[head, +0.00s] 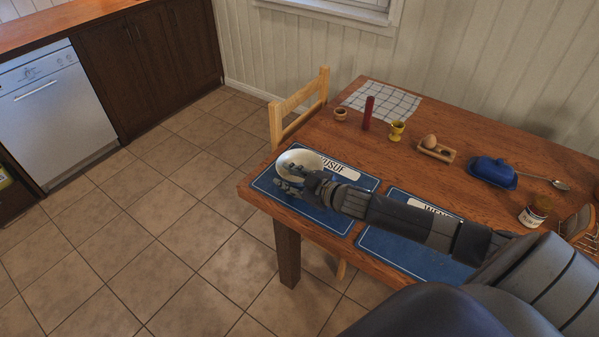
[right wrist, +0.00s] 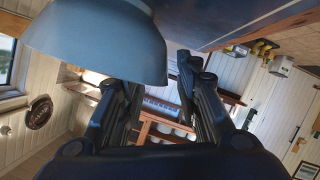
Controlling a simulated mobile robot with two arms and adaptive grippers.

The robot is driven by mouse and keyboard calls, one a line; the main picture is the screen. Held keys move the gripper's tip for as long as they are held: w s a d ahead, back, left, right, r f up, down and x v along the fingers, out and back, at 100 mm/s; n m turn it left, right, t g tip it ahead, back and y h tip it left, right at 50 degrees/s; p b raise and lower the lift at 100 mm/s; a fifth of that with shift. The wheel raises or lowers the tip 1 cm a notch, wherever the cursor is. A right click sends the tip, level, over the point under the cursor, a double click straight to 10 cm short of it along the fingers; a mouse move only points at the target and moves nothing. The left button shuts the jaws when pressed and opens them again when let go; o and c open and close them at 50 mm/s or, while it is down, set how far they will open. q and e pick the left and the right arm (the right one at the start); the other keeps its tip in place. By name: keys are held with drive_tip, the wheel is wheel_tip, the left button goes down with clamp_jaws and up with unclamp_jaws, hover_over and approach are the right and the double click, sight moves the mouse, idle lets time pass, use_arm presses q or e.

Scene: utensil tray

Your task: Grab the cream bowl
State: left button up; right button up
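The cream bowl (head: 297,163) is at the left end of the table, over the blue placemat with a name label. My right gripper (head: 289,187) is at the bowl's near side, low by its rim. In the right wrist view the bowl (right wrist: 95,40) fills the upper left. There the fingers of my right gripper (right wrist: 160,84) stand apart, with the bowl's edge reaching between them. My left gripper is not in view.
The wooden table (head: 350,150) also holds a second blue placemat (head: 385,245), a red candle (head: 368,113), a yellow egg cup (head: 397,130), an egg holder (head: 436,152), a blue butter dish (head: 492,172) and a jar (head: 535,211). A wooden chair (head: 300,98) stands behind the table's left end.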

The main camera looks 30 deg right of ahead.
drive_tip(key=shift+w+a+f, duration=0.1)
drive_tip(key=shift+w+f, duration=0.05)
drive_tip(key=shift+w, duration=0.25)
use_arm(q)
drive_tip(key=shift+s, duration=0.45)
use_arm(e)
drive_tip(key=shift+c, duration=0.5)
drive_tip(key=c, duration=0.5)
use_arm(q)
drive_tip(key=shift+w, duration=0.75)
use_arm(e)
clamp_jaws()
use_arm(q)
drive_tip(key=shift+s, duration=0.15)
